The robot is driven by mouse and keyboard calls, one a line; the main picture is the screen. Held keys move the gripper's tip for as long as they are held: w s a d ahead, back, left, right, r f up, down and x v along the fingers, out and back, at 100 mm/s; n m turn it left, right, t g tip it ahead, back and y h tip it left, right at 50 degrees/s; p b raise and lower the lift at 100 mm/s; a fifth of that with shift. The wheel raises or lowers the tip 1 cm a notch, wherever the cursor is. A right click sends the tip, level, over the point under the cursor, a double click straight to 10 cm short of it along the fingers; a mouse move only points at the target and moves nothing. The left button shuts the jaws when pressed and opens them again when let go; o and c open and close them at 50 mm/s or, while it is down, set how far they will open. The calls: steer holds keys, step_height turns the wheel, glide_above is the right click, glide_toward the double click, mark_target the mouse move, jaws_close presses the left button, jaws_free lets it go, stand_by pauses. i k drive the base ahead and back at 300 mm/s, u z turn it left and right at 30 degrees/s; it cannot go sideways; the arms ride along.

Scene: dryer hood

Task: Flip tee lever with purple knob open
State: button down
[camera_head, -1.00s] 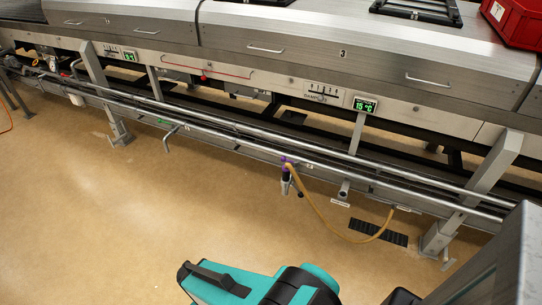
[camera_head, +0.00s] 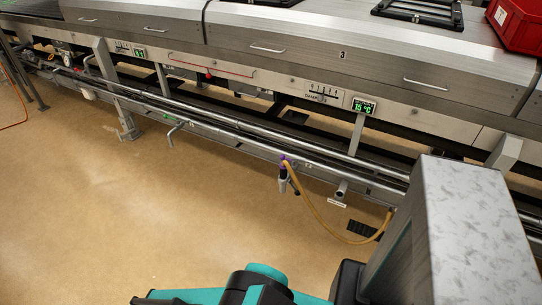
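The purple knob (camera_head: 283,158) is a small spot on the lower pipe rail of the dryer, near the middle of the camera_head view. A tee fitting with a dark and silver hanging body (camera_head: 283,181) sits just below it, where a yellow hose (camera_head: 318,215) starts. The lever's exact angle is too small to tell. My gripper is not in view. Teal and black parts of my own body show at the bottom edge, well apart from the knob.
Long steel pipes (camera_head: 235,127) run along the dryer's front. The yellow hose sags to the right above a black floor grate (camera_head: 361,231). A bent pipe handle (camera_head: 172,134) sticks out left of the knob. The tan floor (camera_head: 130,225) in front is clear.

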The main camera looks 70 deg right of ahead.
mark_target(287, 159)
steer(key=z, duration=0.35)
steer(key=k, duration=0.15)
steer(key=u, duration=2.15)
steer(key=k, duration=0.75)
steer(key=z, duration=1.65)
